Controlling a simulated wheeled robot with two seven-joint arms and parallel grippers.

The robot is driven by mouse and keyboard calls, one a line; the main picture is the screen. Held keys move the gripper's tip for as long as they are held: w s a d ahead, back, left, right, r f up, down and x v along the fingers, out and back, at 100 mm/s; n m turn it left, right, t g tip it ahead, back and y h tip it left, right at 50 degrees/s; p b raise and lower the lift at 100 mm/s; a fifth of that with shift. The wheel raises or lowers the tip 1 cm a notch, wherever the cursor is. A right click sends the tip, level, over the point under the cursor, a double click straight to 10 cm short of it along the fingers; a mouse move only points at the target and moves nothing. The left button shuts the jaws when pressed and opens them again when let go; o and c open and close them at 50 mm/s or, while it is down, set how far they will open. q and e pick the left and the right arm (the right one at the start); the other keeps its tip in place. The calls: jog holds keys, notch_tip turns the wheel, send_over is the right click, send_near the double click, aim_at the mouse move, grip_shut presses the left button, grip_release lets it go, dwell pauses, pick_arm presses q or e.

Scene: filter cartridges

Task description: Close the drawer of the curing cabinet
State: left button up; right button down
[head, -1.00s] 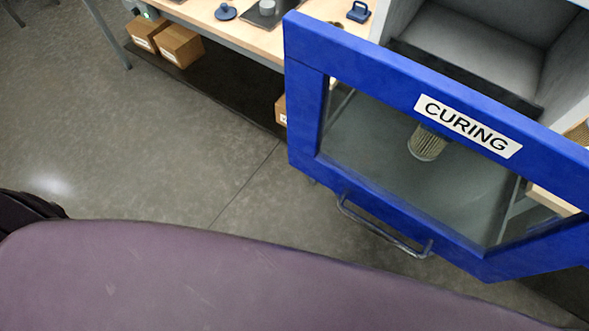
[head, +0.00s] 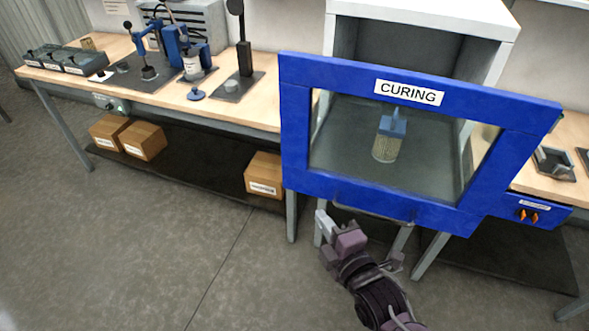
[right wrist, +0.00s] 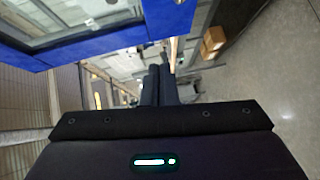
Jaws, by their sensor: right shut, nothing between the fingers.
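The curing cabinet (head: 430,12) is a white box on the bench. Its drawer (head: 300,130), with a blue framed front, a window and a CURING label, stands pulled out toward me. A grey bar handle (head: 372,213) runs along the lower edge of the front, partly hidden. A pleated filter cartridge with a blue top (head: 386,148) shows through the window. My right gripper (head: 323,224) is shut and empty, just below the front near the handle's left end. In the right wrist view its dark fingers (right wrist: 160,75) are together beside the blue front (right wrist: 95,48); contact cannot be told. My left gripper is out of view.
A wooden bench (head: 245,105) with tools and fixtures runs left of the cabinet. Cardboard boxes (head: 143,141) stand on its lower shelf. A blue control box with orange knobs (head: 530,213) is at right. The floor (head: 130,255) in front is clear.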

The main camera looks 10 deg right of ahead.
notch_tip(320, 180, up, 7)
jog(key=n+t, duration=0.1)
jog(key=n, duration=0.1)
jog(key=p, duration=0.4)
send_near(299, 147)
jog(key=w+a, duration=0.3)
jog(key=shift+w+d+y+p, duration=0.3)
jog(key=shift+w+d, duration=0.2)
jog(key=shift+w, duration=0.45)
jog(key=shift+w+d, duration=0.2)
jog(key=shift+w, duration=0.05)
jog(key=shift+w+d+f, duration=0.15)
jog(key=shift+w, duration=0.05)
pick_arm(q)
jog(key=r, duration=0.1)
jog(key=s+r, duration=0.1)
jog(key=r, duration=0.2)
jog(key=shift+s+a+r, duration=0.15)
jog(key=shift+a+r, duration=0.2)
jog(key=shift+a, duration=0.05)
